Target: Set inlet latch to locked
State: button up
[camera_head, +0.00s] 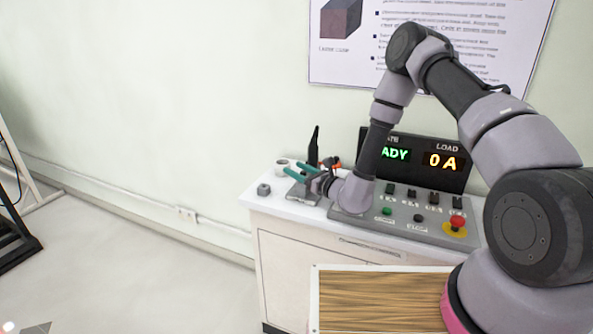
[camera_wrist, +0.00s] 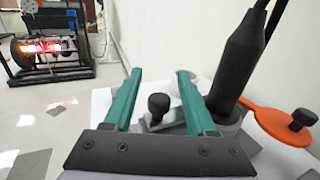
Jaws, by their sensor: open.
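My gripper (camera_head: 297,169) is open, with its two teal fingers apart above the left end of the white cabinet top; it also shows in the wrist view (camera_wrist: 160,76). A black knob (camera_wrist: 158,105) on a grey base (camera_wrist: 160,125) shows between the fingers, with no finger seen touching it. To the right of the fingers is an orange round plate (camera_wrist: 275,121) with a black knob (camera_wrist: 303,118). No label shows which of these is the inlet latch, and I cannot tell its setting. The fingers hide part of the grey base.
A tall black tapered post (camera_wrist: 239,65) stands close to the right finger. The control panel (camera_head: 405,215) has a red button (camera_head: 457,222) and a lit display (camera_head: 415,160). A small grey block (camera_head: 264,189) sits at the cabinet's left edge. The wall is close behind.

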jog(key=shift+w+a, duration=0.1)
grip_shut()
dwell(1.4)
